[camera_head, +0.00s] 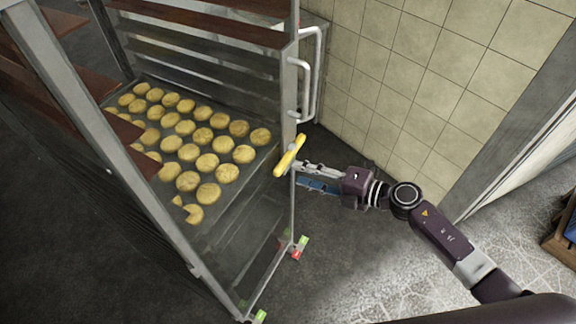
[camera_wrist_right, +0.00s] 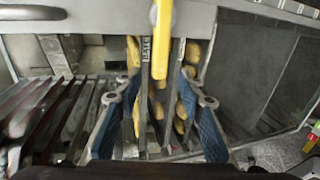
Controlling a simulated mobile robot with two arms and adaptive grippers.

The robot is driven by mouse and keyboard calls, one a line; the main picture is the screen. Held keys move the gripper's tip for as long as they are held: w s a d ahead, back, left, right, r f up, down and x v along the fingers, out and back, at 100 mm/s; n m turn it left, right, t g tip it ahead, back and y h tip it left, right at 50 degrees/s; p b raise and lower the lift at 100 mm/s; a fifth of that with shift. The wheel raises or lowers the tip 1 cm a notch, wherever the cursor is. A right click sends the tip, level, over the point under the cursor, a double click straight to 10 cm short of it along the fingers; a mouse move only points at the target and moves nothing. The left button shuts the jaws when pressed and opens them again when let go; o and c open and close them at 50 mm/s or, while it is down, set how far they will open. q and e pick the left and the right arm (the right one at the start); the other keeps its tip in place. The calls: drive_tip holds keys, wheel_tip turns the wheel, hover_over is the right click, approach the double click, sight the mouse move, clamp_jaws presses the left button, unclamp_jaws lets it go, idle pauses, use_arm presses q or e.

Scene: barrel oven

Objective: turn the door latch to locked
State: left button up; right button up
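The door latch (camera_head: 290,156) is a yellow bar on the upright metal post of the rack-like oven frame, set slanted in the head view. In the right wrist view the yellow latch (camera_wrist_right: 161,45) runs from the top middle down between my fingers. My right gripper (camera_head: 298,173) is at the latch's lower right, with its fingers pointing at the post. In the right wrist view the gripper (camera_wrist_right: 158,100) is open, its blue-padded fingers apart on either side of the latch. I cannot tell whether either finger touches it. My left gripper is not in view.
A tray of round golden pastries (camera_head: 245,200) sits inside the frame. White tubular handles (camera_head: 318,75) stand above the latch. Green and red tags (camera_head: 303,242) are low on the frame. A tiled wall (camera_head: 430,70) is behind my right arm. Dark floor lies open below it.

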sight(283, 169)
drive_tip(key=x, duration=0.4)
drive_tip(key=shift+w+a, duration=0.25)
drive_tip(key=shift+w+a+f+p, duration=0.15)
drive_tip(key=shift+w+a+p, duration=0.15)
drive_tip(key=shift+a, duration=0.15)
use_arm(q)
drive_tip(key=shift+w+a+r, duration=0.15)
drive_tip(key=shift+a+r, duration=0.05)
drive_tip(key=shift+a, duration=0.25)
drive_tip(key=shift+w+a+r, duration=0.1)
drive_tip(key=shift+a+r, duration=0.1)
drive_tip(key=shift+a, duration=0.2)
use_arm(e)
drive_tip(key=c, duration=1)
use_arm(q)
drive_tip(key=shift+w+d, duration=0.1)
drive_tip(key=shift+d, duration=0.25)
